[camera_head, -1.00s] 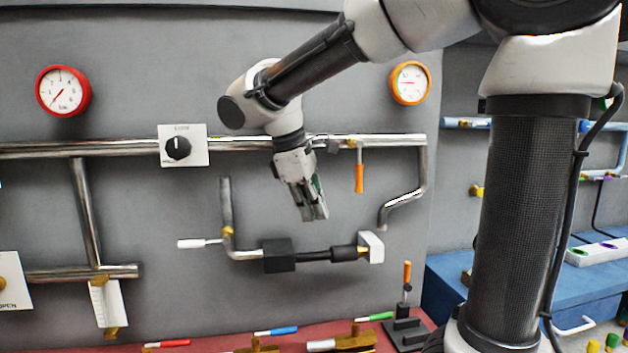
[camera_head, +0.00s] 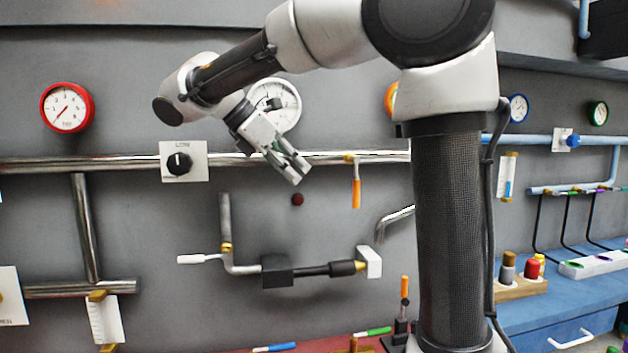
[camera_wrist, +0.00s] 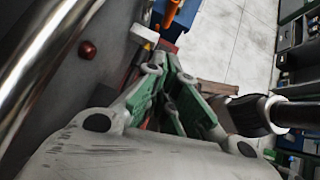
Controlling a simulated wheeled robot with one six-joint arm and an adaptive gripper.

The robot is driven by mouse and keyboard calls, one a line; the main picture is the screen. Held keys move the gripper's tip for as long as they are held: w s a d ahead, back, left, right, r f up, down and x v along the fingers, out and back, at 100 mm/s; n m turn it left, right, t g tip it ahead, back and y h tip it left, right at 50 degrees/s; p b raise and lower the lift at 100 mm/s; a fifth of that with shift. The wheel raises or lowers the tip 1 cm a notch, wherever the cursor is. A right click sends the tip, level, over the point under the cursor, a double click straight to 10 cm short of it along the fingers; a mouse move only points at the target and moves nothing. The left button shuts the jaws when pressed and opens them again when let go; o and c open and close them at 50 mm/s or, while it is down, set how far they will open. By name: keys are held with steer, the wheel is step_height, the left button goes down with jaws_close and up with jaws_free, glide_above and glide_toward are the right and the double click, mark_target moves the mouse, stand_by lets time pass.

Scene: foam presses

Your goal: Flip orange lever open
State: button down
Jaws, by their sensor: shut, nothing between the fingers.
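The orange lever (camera_head: 356,192) hangs straight down from a brass valve on the steel wall pipe in the head view. In the wrist view, an orange handle (camera_wrist: 171,12) shows at the top edge, past the fingertips; I take it to be the same lever. My gripper (camera_head: 297,171) is shut and empty. It is in front of the wall, left of the lever and a little higher than its handle, pointing down and right. A visible gap separates fingertips and lever in the head view. The wrist view shows my gripper's fingers (camera_wrist: 172,68) with green inner faces.
The steel pipe (camera_head: 110,162) runs along the wall behind my gripper. A dark red knob (camera_head: 298,199) sits just below the fingertips. A white-handled lever (camera_head: 192,259) is lower left. Another orange handle (camera_head: 404,287) stands upright on a black base below.

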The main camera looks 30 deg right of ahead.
mark_target(356, 185)
steer(key=d+r+x, duration=0.2)
steer(key=x, duration=0.9)
steer(key=shift+d+f, duration=0.25)
